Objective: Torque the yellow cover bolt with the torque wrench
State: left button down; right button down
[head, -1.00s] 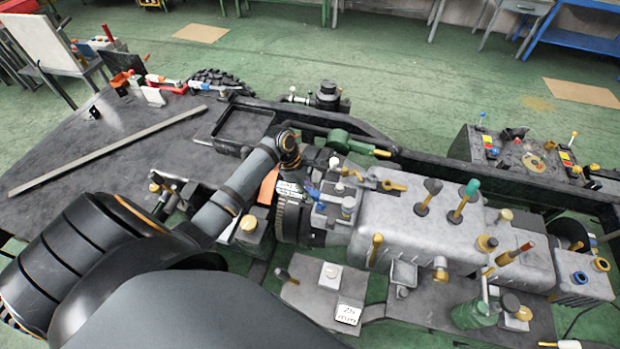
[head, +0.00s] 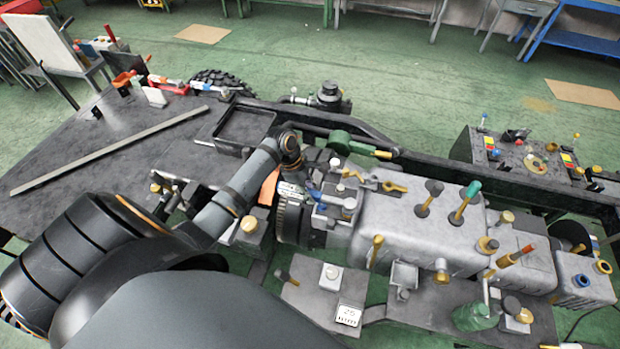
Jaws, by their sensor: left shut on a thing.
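My left arm comes in from the left, and its wrist hangs over the front end of the grey engine block (head: 400,225). My left gripper (head: 287,165) is mostly hidden below the wrist. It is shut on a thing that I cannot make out. Several yellow-topped pieces stand on or beside the block, among them one on top (head: 487,245) and one on the near side (head: 376,250). I cannot tell which is the cover bolt. I cannot pick out the torque wrench with certainty. My right gripper is not in view.
A dark chassis frame rail (head: 420,165) runs behind the block. A dark plate at left carries a long grey bar (head: 110,150), an empty black tray (head: 245,128) and red-and-white items (head: 165,86). A control panel (head: 520,155) stands at right. Green floor lies beyond.

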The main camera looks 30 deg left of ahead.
pick_arm(q)
jog(key=shift+f, duration=0.35)
dwell(0.7)
jog(key=shift+f, duration=0.55)
dwell(1.1)
jog(key=shift+w, duration=0.1)
